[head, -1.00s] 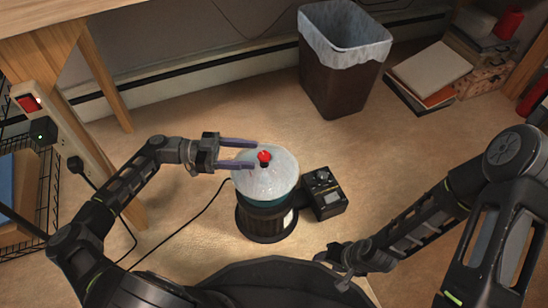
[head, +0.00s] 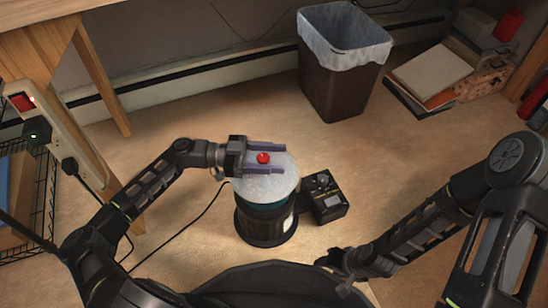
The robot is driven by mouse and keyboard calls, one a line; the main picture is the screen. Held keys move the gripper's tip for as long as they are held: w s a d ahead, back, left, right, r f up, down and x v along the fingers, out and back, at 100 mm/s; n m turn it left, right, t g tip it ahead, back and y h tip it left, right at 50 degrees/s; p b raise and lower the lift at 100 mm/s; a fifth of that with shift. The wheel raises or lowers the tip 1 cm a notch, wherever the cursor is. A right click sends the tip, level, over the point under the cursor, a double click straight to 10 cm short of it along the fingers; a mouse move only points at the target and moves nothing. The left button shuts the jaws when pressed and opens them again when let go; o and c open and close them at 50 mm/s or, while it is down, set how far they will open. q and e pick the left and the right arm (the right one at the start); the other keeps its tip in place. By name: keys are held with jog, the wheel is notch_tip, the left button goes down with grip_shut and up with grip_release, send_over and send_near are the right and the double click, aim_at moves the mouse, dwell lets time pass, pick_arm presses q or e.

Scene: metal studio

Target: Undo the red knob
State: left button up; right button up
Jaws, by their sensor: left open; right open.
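The red knob (head: 263,158) sits on top of a white domed lid (head: 270,185). The lid covers a dark cylindrical pot (head: 264,222) standing on the floor. My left gripper (head: 268,158) is open, with one purple finger on the far side of the knob and one on the near side. I cannot tell whether either finger touches the knob. The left fingers hide part of the lid's far edge. My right gripper (head: 342,264) is low, to the right of and nearer than the pot, away from the knob, and it is open.
A small black control box (head: 325,198) stands right beside the pot. A lined waste bin (head: 332,85) and a pile of books (head: 430,75) are at the back. A table leg (head: 105,85) and a power strip (head: 45,130) are at left. Floor right of the control box is clear.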

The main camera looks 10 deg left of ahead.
pick_arm(q)
jog(key=shift+c, duration=0.4)
grip_shut()
